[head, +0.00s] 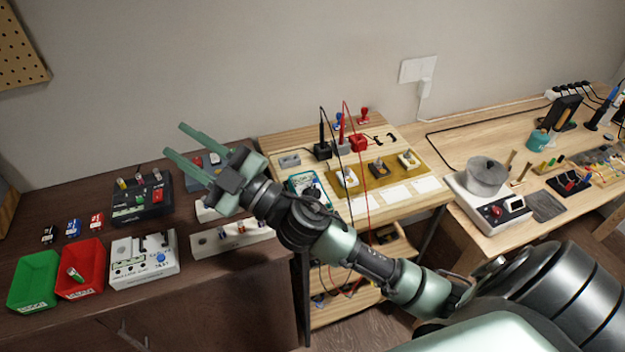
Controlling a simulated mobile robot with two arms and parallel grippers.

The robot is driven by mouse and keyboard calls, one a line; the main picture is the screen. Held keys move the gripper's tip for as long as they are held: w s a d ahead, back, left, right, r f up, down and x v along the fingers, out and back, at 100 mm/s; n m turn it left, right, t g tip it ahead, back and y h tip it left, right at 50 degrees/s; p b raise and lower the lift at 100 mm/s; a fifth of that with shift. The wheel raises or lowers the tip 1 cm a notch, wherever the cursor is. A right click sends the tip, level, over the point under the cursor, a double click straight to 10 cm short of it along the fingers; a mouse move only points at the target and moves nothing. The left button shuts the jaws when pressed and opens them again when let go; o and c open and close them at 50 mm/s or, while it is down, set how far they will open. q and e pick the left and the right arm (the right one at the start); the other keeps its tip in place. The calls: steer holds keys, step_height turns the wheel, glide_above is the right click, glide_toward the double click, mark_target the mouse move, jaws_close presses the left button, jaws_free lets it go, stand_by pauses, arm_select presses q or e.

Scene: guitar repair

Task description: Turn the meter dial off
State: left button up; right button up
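A teal-edged device that looks like the meter (297,183) lies on the light wooden bench, left of the mounted switches. My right forearm and wrist cover its lower part, and its dial cannot be made out. My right gripper (175,141) is open and empty, with its two green fingers apart. It is raised to the left of the meter, above the back of the dark table, pointing up and left. My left gripper is not in view.
Red and black leads (368,178) hang over the light bench's front. The dark table (190,304) holds a green bin (34,280), a red bin (80,268) and a white test box (143,262). A soldering pot (486,177) stands on the right bench.

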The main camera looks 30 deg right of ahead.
steer(key=s+a+f+n+g+y, duration=0.25)
steer(key=a+n+g+y, duration=0.45)
steer(key=n+g, duration=0.65)
steer(key=d+f+g+h, duration=0.1)
steer(key=d+f+h, duration=0.2)
steer(key=d+f, duration=0.1)
steer(key=w+d+f+n+g+h, duration=0.1)
steer(key=d+f+h, duration=0.3)
steer(key=d+f+n+g+h, duration=0.1)
steer(key=d+f+g+h, duration=0.1)
steer(key=d+f+h, duration=0.2)
steer(key=shift+w+n, duration=0.2)
steer(key=shift+n, duration=0.05)
steer(key=d+m+h, duration=0.2)
steer(key=d+h, duration=0.3)
steer(key=d, duration=0.7)
steer(key=r+m+g+h, duration=0.2)
steer(key=h, duration=0.1)
glide_above(313, 186)
steer(key=shift+f, duration=0.2)
steer(key=shift+d+f, duration=0.1)
steer(key=shift+f, duration=0.2)
step_height(313, 186, down, 7)
steer(key=shift+f+p, duration=0.1)
steer(key=shift+p, duration=0.75)
jaws_close()
